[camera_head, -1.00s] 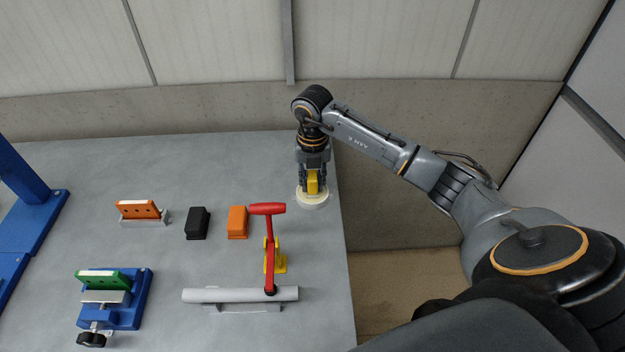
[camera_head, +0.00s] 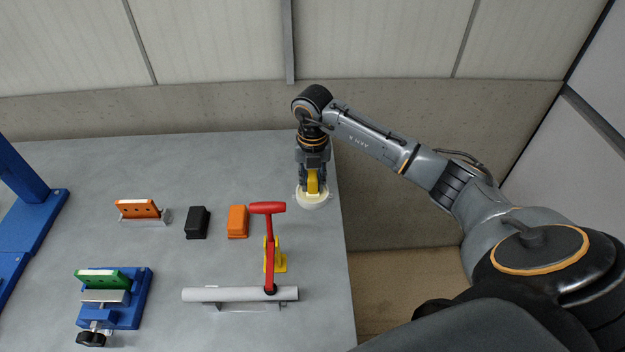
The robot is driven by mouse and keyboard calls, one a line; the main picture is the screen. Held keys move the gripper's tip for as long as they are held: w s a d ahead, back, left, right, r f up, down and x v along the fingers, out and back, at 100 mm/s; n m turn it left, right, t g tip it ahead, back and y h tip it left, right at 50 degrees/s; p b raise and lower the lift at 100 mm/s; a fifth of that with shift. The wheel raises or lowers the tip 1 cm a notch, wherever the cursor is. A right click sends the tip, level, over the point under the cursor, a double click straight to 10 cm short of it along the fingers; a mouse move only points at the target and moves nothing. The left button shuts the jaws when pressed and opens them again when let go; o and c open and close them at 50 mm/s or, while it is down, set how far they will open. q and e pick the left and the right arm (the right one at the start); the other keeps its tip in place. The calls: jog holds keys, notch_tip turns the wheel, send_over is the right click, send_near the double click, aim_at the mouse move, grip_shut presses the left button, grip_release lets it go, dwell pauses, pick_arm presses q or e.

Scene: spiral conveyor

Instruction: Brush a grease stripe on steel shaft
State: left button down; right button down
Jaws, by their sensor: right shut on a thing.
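The steel shaft (camera_head: 225,295) lies level on a grey cradle at the front of the table. A red T-handled clamp (camera_head: 269,240) with a yellow base stands behind the shaft, and its lower end meets the shaft near the right end. My right gripper (camera_head: 313,186) is shut on a yellow-handled tool, probably the brush (camera_head: 313,183). The tool's lower end is at a round cream dish (camera_head: 312,201) near the table's right edge. Whether the tip touches the dish's contents is hidden. I see no grease stripe on the shaft. My left gripper is out of view.
A black block (camera_head: 197,223) and an orange block (camera_head: 238,222) sit mid-table. An orange piece on a grey stand (camera_head: 139,210) is further left. A blue vise (camera_head: 127,314) with a green piece is front left. A blue post (camera_head: 22,175) stands at the left edge.

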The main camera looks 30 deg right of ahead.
aim_at(313, 175)
jog(key=shift+r+p, duration=2.45)
jog(key=shift+r, duration=1.05)
jog(key=shift+f, duration=0.1)
